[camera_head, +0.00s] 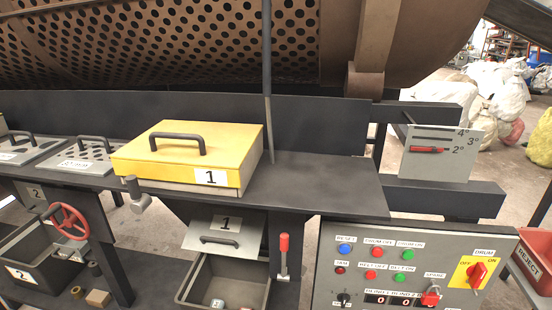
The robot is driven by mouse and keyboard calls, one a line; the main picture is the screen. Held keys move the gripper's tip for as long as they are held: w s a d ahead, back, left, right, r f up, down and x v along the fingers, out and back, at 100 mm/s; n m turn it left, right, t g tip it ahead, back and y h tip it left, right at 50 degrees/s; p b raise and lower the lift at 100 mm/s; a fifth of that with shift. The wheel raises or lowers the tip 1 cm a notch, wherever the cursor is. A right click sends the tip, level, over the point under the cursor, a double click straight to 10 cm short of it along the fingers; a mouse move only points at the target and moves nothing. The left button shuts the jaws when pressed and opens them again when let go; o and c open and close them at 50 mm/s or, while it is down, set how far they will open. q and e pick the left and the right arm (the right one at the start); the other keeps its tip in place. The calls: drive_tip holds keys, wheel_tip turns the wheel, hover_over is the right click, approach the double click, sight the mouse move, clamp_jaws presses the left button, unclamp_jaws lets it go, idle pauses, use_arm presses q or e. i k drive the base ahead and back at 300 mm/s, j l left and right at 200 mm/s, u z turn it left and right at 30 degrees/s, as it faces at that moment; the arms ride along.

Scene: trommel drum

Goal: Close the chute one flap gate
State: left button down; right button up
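A grey plate marked 1 (226,232) with a dark bar handle (219,241) is below the bench, under the yellow box; I take it to be the chute one flap gate. It looks tilted, and its upper edge is in the shadow of the bench. A dark open bin (240,287) stands below it with small marked blocks inside. A lever with a red grip (284,243) stands upright to the right of the plate. The yellow-lidded box marked 1 (190,151) sits on the bench above. Neither of my grippers is in view.
A control panel (400,275) with buttons and a red drum switch fills the lower right. A red handwheel (69,222) and bin 2 (30,277) are at left. The bench top right of the box is clear.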

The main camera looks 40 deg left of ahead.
sight(232, 233)
drive_tip(key=u, duration=1.75)
